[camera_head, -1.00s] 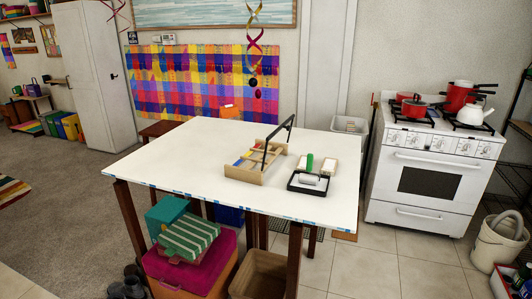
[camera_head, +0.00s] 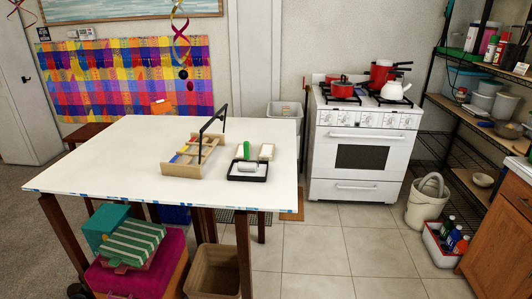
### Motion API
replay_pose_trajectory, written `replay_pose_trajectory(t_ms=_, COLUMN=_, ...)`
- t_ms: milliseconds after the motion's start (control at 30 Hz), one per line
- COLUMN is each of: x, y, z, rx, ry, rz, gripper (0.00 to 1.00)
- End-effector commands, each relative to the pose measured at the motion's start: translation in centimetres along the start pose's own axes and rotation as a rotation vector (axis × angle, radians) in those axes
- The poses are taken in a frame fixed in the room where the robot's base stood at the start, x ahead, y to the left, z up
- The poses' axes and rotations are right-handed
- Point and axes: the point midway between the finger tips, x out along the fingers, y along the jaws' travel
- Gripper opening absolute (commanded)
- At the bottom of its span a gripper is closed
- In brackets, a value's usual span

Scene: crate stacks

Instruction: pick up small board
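A small pale block-like piece with a light wooden edge (camera_head: 266,152) lies on the white table (camera_head: 110,150), behind the right part of a black tray. It may be the small board, but it is too small to tell for sure. The black tray (camera_head: 233,177) has a white roller-like piece (camera_head: 247,166) in it. A green upright piece (camera_head: 246,149) stands just behind the tray. A light wooden caddy (camera_head: 183,170) with a tall black handle is to their left. My gripper is not in view.
Pink (camera_head: 130,278) and striped boxes (camera_head: 137,242) and a brown bin (camera_head: 213,268) are under and before the table. A white stove (camera_head: 362,150) stands behind right. Black shelves (camera_head: 440,100) and a pale bucket (camera_head: 424,205) are at the right. Tiled floor is clear before the stove.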

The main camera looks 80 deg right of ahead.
Motion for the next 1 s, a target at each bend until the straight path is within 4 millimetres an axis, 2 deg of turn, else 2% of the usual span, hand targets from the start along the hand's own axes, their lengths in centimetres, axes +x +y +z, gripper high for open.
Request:
replay_pose_trajectory(t_ms=267, x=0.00, y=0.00, z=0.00, rx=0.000, ry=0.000, rz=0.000, gripper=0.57)
replay_pose_trajectory(t_ms=667, x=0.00, y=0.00, z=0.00, rx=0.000, ry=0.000, rz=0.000, gripper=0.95)
replay_pose_trajectory(t_ms=1000, x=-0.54, y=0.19, z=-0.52, rx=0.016, ry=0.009, rz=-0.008, gripper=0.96)
